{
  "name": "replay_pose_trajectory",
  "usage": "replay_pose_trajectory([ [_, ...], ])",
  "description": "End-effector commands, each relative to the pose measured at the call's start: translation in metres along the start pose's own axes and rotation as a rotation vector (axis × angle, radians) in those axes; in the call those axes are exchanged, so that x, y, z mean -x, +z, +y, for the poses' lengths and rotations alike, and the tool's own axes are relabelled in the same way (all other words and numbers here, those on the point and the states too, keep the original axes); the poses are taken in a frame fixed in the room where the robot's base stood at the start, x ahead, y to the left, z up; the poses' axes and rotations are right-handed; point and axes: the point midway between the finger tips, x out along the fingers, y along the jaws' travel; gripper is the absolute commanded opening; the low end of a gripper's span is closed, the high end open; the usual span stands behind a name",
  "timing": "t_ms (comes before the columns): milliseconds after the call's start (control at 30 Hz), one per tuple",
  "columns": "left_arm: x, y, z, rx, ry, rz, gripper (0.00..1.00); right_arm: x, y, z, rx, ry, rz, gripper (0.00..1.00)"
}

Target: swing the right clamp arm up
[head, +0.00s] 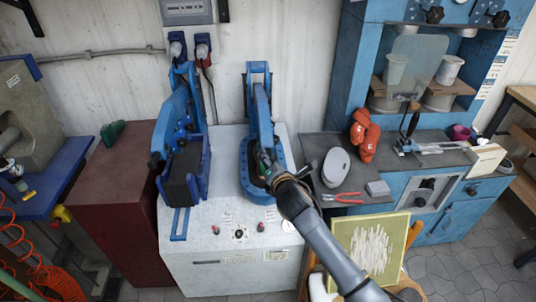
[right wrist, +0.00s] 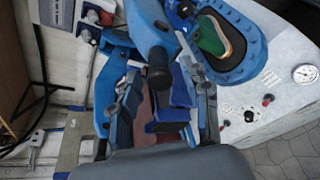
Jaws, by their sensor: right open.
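The right clamp arm (head: 262,108) is blue and runs forward from its blue post at the back of the white machine, above a blue oval ring (head: 247,175). My right gripper (head: 266,172) is at its front end and hides part of the ring. In the right wrist view, the clamp arm (right wrist: 150,22) ends in a black handle (right wrist: 160,68). My open right gripper (right wrist: 165,108) has one finger to each side of the handle in the picture, with no visible grasp; contact is unclear. A green, brown-edged piece (right wrist: 212,38) lies inside the ring. My left gripper is not in view.
The left clamp arm (head: 178,110) stands close by over a dark box-like holder (head: 183,172). Red buttons and a gauge (right wrist: 305,73) are on the machine's front panel. Red-handled pliers (head: 343,198) and orange items (head: 364,135) lie on the grey bench at right.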

Motion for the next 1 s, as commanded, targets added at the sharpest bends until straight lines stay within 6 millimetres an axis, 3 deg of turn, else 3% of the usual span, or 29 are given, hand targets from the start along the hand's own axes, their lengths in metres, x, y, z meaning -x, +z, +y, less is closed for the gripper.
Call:
replay_pose_trajectory([
  [300,0.004,0.002,0.001,0.0,0.001,-0.004,0.0,-0.031,0.0,0.0,-0.002,-0.001,0.001,0.47],
  [667,0.004,0.001,0.001,0.0,0.001,-0.002,0.0,-0.035,0.0,0.0,0.0,0.0,0.001,0.47],
  [733,0.004,0.001,0.001,0.0,0.001,-0.002,0.0,-0.035,0.0,0.0,-0.001,0.0,0.001,0.39],
  [900,0.004,0.001,0.001,0.0,0.001,-0.002,0.0,-0.035,0.0,0.0,-0.001,0.0,0.001,0.04],
  [1000,0.004,0.001,0.001,0.0,0.001,-0.002,0.0,-0.035,0.0,0.0,-0.001,0.0,0.001,0.0],
])
